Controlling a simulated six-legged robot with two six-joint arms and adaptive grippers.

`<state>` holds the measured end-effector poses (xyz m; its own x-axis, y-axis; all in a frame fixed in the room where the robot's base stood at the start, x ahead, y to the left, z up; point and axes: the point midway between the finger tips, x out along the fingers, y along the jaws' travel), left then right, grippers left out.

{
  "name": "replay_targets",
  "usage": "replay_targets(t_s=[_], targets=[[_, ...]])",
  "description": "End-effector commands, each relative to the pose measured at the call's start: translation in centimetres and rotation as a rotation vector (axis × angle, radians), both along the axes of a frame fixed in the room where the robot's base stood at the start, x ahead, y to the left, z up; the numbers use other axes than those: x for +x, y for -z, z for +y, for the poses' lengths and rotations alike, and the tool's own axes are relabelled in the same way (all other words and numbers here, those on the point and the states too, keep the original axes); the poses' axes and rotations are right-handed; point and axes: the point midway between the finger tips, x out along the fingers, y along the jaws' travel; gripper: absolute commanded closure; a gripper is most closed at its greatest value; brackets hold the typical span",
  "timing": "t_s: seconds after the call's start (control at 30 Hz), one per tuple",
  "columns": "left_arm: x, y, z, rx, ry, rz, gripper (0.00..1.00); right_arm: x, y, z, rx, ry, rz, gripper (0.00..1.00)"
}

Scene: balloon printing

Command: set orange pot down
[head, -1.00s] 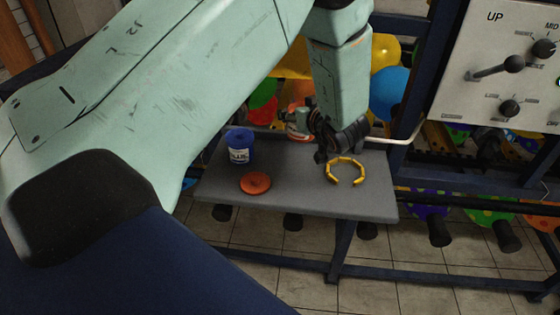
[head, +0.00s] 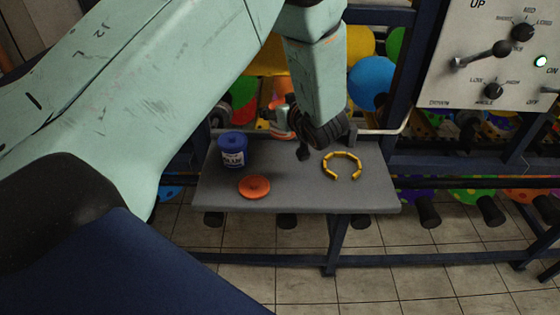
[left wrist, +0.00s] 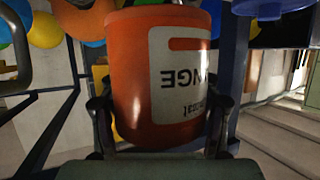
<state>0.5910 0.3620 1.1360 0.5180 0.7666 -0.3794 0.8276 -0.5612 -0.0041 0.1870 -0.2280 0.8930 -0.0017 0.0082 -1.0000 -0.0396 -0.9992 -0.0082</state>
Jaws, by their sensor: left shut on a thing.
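The orange pot (left wrist: 160,80) fills the middle of the left wrist view, with a white label that reads upside down there. My left gripper (left wrist: 160,115) is shut on it, with one finger on each side. In the head view, a small part of the orange pot (head: 279,123) shows at the back of the grey shelf, beside my left gripper (head: 300,132). My arm hides most of both, so I cannot tell whether the pot touches the shelf. My right gripper is out of view.
On the grey shelf (head: 300,195) stand a blue pot (head: 233,157) at left, an orange disc-shaped lid (head: 254,187) in front and an open yellow ring (head: 342,164) at right. Balloons (head: 372,83) hang behind. A control panel (head: 490,55) is at the right.

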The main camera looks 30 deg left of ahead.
Motion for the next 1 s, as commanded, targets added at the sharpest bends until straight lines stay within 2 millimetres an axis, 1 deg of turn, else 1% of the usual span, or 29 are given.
replay_targets(t_s=[0.07, 0.3, 0.53, 0.73, 0.87, 1.0], targets=[[0.0, 0.5, -0.1, 0.001, 0.005, 0.002, 0.84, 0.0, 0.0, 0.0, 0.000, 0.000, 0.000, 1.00], [0.1, 4.4, -0.3, 0.001, 0.008, 0.002, 0.84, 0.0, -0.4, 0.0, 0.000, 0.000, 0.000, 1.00], [0.1, 6.6, -0.3, 0.001, 0.010, 0.000, 0.84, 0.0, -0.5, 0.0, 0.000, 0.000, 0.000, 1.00], [0.0, 9.4, -0.2, 0.001, 0.010, 0.000, 0.84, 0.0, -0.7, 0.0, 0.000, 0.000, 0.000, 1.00], [0.1, 10.1, -0.1, 0.001, 0.011, -0.002, 0.84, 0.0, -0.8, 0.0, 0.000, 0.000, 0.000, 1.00], [0.0, 10.1, -0.1, 0.002, 0.011, -0.003, 0.84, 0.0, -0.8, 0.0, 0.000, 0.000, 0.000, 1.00]])
